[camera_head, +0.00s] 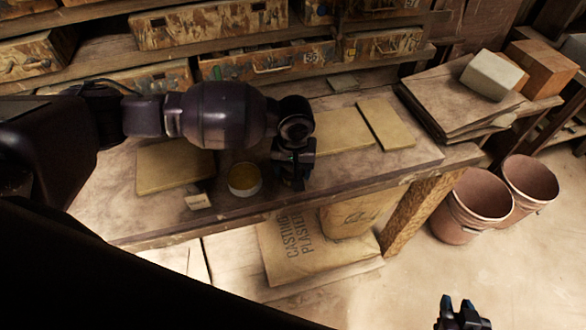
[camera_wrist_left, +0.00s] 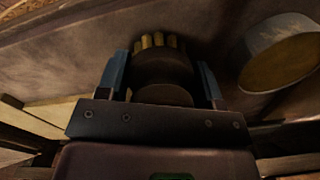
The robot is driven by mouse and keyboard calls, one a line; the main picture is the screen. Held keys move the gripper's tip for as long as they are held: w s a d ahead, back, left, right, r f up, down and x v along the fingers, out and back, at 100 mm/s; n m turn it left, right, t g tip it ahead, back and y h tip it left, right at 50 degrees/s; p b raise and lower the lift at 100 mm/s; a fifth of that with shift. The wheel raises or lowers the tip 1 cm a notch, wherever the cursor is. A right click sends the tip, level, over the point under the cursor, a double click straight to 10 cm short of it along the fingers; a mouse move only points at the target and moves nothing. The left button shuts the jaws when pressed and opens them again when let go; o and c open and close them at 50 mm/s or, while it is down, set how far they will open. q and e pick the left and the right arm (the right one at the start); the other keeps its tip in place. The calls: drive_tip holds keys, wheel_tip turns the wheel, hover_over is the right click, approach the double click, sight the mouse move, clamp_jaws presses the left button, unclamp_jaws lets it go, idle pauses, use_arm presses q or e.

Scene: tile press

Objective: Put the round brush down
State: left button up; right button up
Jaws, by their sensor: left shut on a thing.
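My left gripper (camera_head: 292,178) points down at the bench, just right of a round tin with yellowish contents (camera_head: 244,192). In the left wrist view, the blue fingers of the left gripper (camera_wrist_left: 162,82) are shut on the round brush (camera_wrist_left: 163,68), a dark round body with pale yellow bristles at its far end. I cannot tell whether the brush touches the bench; in the head view it is not clearly distinguishable from the dark gripper. The tin also shows at the right of the left wrist view (camera_wrist_left: 283,62). My right gripper (camera_head: 460,312) is open and empty above the floor, bottom right.
The wooden bench (camera_head: 275,205) carries a tan slab (camera_head: 160,172) left of the tin, two more slabs (camera_head: 342,132) (camera_head: 386,124) to the right, and a small label card (camera_head: 198,202). Drawers (camera_head: 208,26) line the back. Buckets (camera_head: 470,205) stand right of the bench.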

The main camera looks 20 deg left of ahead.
use_arm(q)
drive_tip(key=shift+f, duration=0.2)
drive_tip(key=shift+f, duration=0.1)
drive_tip(key=o, duration=0.8)
drive_tip(key=shift+o, duration=0.2)
wheel_tip(320, 180, up, 12)
drive_tip(key=shift+d+r, duration=0.1)
drive_tip(key=shift+r, duration=0.05)
idle(0.4)
